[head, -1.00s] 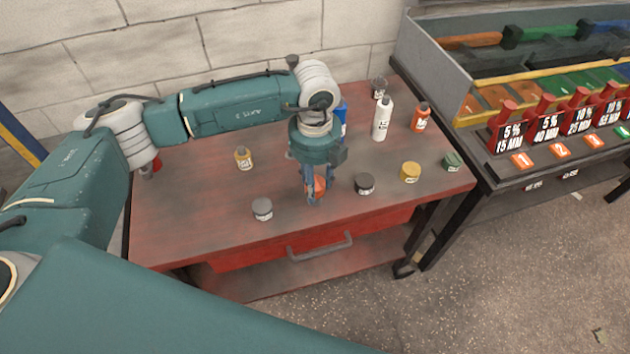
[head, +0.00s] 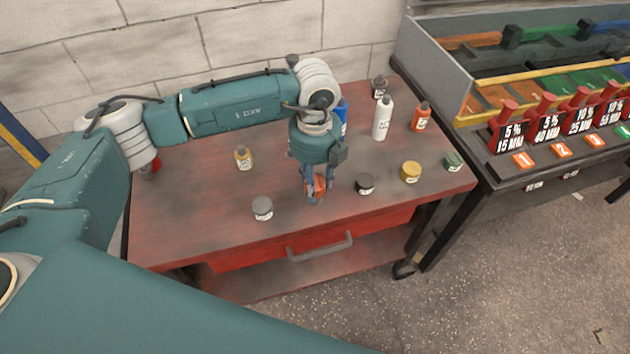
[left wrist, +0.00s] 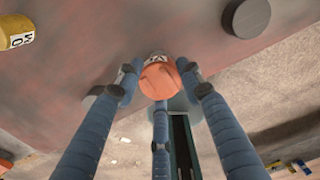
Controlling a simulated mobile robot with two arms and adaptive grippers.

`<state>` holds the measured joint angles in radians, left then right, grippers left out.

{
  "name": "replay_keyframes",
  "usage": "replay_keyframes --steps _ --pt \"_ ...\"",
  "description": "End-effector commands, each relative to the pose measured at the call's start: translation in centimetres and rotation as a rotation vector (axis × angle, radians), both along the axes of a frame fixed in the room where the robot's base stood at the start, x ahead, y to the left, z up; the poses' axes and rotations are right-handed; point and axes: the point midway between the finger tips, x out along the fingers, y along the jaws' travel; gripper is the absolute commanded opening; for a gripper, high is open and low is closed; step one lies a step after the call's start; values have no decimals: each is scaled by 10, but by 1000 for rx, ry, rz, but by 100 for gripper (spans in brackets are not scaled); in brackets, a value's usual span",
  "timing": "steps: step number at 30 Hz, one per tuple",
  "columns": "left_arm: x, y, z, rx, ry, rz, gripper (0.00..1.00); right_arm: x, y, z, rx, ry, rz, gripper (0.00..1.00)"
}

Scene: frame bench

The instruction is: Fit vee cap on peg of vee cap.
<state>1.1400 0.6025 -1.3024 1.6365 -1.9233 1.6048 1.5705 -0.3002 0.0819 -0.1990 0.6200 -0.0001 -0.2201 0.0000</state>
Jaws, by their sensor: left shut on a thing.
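My left gripper (head: 315,194) points down over the front middle of the red bench (head: 200,230), its fingers shut on a small orange piece (head: 320,184). In the left wrist view the orange piece (left wrist: 159,80) sits between the fingertips, with part of a white label showing. The label is too small to read, so I cannot tell surely that it is the vee cap. I cannot make out a peg, or whether the piece touches the bench. My right gripper is not in view.
A dark round jar (head: 365,184) stands close right of the gripper, a grey-lidded one (head: 262,209) to its left. A yellow jar (head: 411,172), green jar (head: 453,161), white bottle (head: 382,118), orange bottle (head: 421,117) and amber bottle (head: 243,158) stand around. The left front is clear.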

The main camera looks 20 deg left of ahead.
Motion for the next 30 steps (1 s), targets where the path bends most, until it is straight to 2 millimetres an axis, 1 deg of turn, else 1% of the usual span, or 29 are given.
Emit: replay_keyframes --steps 10,30 --pt "0 0 -1 -1 -1 0 8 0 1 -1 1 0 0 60" --pt "0 0 -17 -1 -1 0 8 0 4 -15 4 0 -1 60"
